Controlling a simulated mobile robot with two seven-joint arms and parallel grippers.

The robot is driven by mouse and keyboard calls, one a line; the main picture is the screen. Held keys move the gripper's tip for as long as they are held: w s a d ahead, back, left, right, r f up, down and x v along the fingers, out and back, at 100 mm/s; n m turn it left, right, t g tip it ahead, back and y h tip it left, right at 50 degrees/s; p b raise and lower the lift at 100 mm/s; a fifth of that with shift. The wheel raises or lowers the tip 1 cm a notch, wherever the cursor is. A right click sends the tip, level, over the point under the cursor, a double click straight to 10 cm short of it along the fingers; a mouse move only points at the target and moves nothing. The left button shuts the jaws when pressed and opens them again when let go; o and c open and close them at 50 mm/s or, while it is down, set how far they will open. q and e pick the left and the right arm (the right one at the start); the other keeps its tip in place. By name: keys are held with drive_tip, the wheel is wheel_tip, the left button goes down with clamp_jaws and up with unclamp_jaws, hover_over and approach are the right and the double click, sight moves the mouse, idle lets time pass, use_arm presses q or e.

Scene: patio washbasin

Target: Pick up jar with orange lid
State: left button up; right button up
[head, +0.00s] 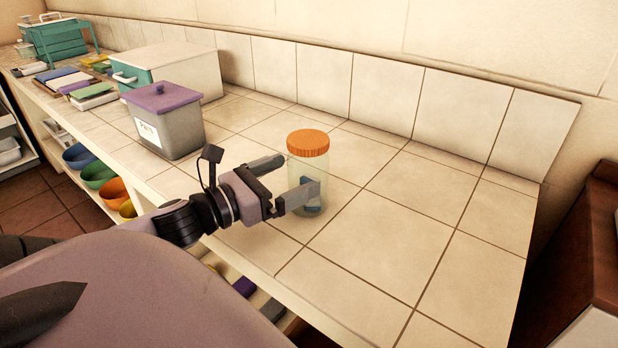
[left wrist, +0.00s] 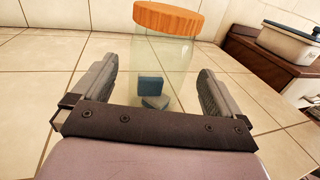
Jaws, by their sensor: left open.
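The clear jar with an orange lid (head: 308,150) stands upright on the tiled counter in the head view. Small blue and grey pieces show inside it. My left gripper (head: 302,178) is open, with its two fingers reaching to either side of the jar. In the left wrist view the jar (left wrist: 165,60) is upright between the open fingers of the left gripper (left wrist: 160,85), with gaps visible on both sides. The lid is above finger height. Whether either finger touches the glass is not clear. My right gripper is not in view.
A grey bin with a purple lid (head: 165,120) and a white box with teal trim (head: 172,70) stand to the left on the counter (head: 400,240). Colored bowls (head: 98,175) sit on a shelf below. The counter right of the jar is clear up to its edge.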

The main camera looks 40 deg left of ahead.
sight(308, 165)
use_arm(q)
drive_tip(key=w, duration=0.2)
drive_tip(key=shift+w+d+r, duration=0.15)
drive_tip(key=shift+w+r, duration=0.15)
drive_tip(key=shift+r, duration=0.05)
drive_tip(key=shift+w+d+f, duration=0.1)
drive_tip(key=shift+w+d, duration=0.1)
drive_tip(key=shift+w, duration=0.9)
drive_tip(key=c, duration=1)
